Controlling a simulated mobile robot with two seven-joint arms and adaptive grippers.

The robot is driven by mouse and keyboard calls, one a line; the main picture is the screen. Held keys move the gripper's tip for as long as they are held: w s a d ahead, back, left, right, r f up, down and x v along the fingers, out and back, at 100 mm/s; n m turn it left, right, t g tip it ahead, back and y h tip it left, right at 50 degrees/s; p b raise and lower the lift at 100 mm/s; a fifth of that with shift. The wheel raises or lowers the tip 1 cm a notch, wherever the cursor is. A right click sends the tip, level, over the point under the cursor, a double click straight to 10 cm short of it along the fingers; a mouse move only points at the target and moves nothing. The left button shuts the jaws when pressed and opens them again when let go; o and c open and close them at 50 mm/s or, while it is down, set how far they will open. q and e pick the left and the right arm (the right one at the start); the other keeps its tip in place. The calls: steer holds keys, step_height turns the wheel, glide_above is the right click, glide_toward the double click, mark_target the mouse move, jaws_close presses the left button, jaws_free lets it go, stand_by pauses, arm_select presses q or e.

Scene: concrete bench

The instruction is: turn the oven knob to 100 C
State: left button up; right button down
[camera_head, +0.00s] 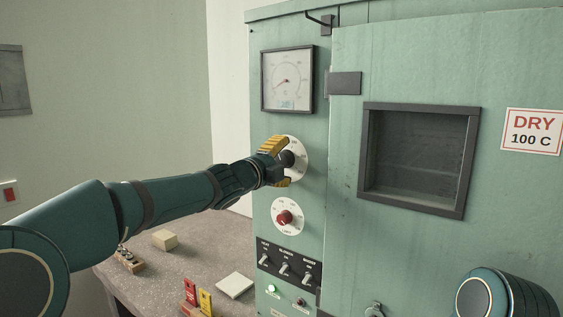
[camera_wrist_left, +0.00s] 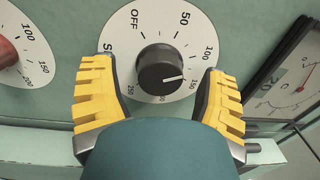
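The oven's black knob (camera_head: 288,158) sits on a round white dial (camera_head: 301,163) on the green front panel. In the left wrist view the knob (camera_wrist_left: 159,71) has a white pointer line aimed to the right, below the 100 label; its exact reading is hard to tell. My left gripper (camera_head: 283,163) is at the dial. Its yellow fingers (camera_wrist_left: 159,76) stand open on either side of the knob, with gaps visible. My right gripper is out of view.
A red knob (camera_head: 284,217) on a smaller dial is below, with toggle switches (camera_head: 284,268) under it. A gauge (camera_head: 287,80) is above. A sign (camera_head: 532,131) reads DRY 100 C. Small blocks (camera_head: 165,240) lie on the grey bench (camera_head: 150,275).

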arm_select(q)
steer(key=v, duration=1.2)
stand_by(0.4)
